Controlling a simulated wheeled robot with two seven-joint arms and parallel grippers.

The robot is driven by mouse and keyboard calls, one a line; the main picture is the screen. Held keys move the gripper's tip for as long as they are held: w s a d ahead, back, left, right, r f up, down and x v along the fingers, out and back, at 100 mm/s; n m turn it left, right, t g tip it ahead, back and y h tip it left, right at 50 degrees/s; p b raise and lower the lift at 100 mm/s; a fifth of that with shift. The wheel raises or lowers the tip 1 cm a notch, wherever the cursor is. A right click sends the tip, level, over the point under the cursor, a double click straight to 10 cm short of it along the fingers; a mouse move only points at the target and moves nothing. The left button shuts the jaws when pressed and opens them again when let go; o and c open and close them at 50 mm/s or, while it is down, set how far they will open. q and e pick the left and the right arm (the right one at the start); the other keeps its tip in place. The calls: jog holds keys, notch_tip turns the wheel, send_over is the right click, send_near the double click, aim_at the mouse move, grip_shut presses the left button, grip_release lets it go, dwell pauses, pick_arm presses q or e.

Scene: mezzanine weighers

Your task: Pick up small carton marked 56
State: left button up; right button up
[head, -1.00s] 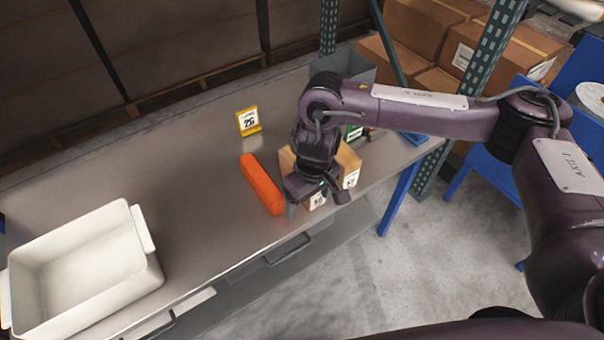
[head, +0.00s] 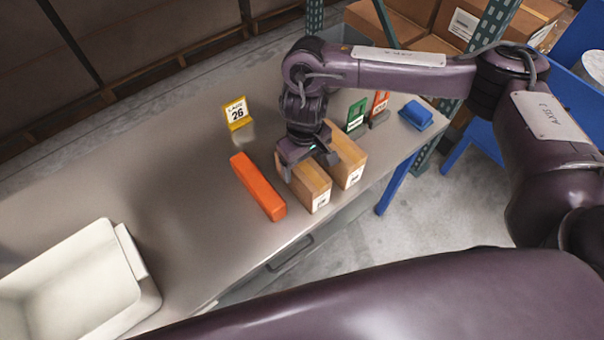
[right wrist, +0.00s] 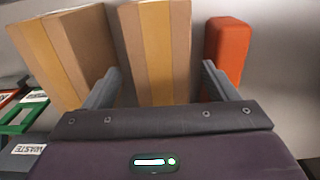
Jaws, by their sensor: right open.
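Two tan cartons stand side by side near the table's front edge. The left carton (head: 316,190) has a white label on its front; the right carton (head: 348,165) has one too. The label numbers are too small to read surely now. My right gripper (head: 310,167) is open above the left carton, one finger on each side of its top. In the right wrist view that carton (right wrist: 158,45) lies between the open fingers, and the other carton (right wrist: 65,55) is to the left. I cannot tell whether the fingers touch it. My left gripper is not in view.
An orange block (head: 258,187) lies just left of the cartons. A yellow sign reading 26 (head: 237,113) stands behind it. Green (head: 356,115) and red (head: 379,105) signs and a blue object (head: 415,115) are at right. A white tub (head: 75,285) is at lower left.

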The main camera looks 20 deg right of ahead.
jog(key=f, duration=0.3)
jog(key=shift+w+a+f+p, duration=0.1)
jog(key=shift+w+f+p, duration=0.2)
jog(key=shift+f+p, duration=0.1)
jog(key=shift+f, duration=0.25)
jog(key=c, duration=1.3)
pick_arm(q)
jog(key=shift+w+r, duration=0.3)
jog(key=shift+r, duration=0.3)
pick_arm(e)
jog(key=shift+c, duration=0.4)
